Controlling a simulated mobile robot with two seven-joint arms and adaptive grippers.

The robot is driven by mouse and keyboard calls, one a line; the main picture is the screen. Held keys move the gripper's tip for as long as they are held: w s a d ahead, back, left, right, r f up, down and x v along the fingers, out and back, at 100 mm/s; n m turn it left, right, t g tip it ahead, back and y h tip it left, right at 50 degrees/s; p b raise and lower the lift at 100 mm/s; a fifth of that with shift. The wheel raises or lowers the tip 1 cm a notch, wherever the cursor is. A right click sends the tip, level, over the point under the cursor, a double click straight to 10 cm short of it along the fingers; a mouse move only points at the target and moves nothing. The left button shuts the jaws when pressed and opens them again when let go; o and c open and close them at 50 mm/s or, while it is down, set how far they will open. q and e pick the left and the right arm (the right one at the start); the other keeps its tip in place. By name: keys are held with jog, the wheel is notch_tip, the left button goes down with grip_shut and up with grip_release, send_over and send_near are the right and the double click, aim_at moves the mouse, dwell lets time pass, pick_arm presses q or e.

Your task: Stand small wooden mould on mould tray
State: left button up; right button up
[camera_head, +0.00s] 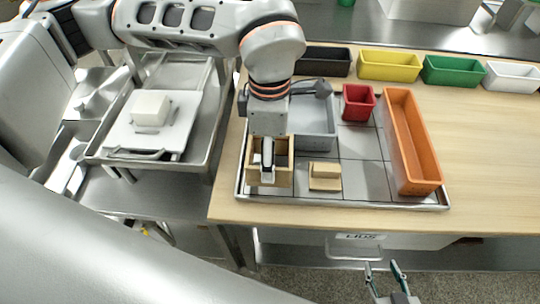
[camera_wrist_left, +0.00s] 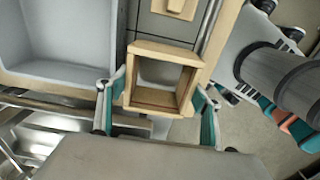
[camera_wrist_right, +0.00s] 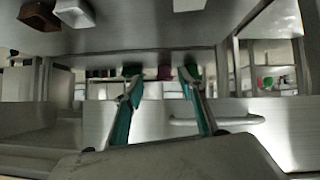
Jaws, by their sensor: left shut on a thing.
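The small wooden mould (camera_head: 284,172) is a square, open wooden frame at the left end of the mould tray (camera_head: 345,203). My left gripper (camera_head: 268,160) comes down from above and is shut on it. In the left wrist view the mould (camera_wrist_left: 168,49) sits between the teal fingers of the left gripper (camera_wrist_left: 160,96), its opening facing the camera. I cannot tell whether its base touches the tray. A wooden block with a raised top (camera_head: 325,177) lies to its right on the tray. My right gripper (camera_head: 388,284) is open and empty, low in front of the table; its fingers (camera_wrist_right: 160,80) are apart.
A grey bin (camera_head: 314,128), a red bin (camera_head: 358,103) and a long orange bin (camera_head: 410,140) stand on the tray. Black, yellow (camera_head: 389,66), green and white bins line the back. A metal cart (camera_head: 150,180) with a white block (camera_head: 151,108) stands left.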

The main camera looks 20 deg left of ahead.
pick_arm(q)
jog(key=shift+f, duration=1)
jog(key=shift+f, duration=0.2)
jog(key=o, duration=0.9)
notch_tip(320, 180, up, 12)
jog(key=shift+r+p, duration=0.2)
jog(key=shift+p, duration=0.35)
